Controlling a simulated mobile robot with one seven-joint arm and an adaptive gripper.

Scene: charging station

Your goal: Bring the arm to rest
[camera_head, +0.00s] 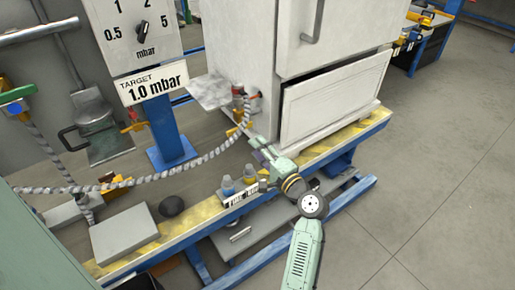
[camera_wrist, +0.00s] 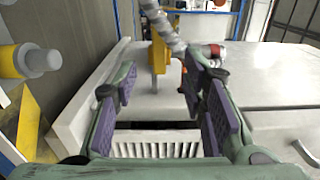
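My arm (camera_head: 305,250) reaches up from the bottom of the head view, bent at the elbow. My gripper (camera_head: 252,138) is at the front lower corner of the white cabinet, near the end of the grey braided hose (camera_head: 205,160). In the wrist view my gripper (camera_wrist: 160,92) has its purple-padded fingers apart with nothing clamped between them. The hose (camera_wrist: 163,27) and a yellow handle or fitting (camera_wrist: 158,55) show beyond the fingertips. Whether a finger touches the hose cannot be told.
The white cabinet (camera_head: 335,105) stands on a blue-framed bench with a yellow-striped edge (camera_head: 190,222). A dial panel and a "TARGET 1.0 mbar" sign (camera_head: 153,84) stand behind. Small bottles (camera_head: 228,186) sit close to my gripper. The floor (camera_head: 440,170) at right is clear.

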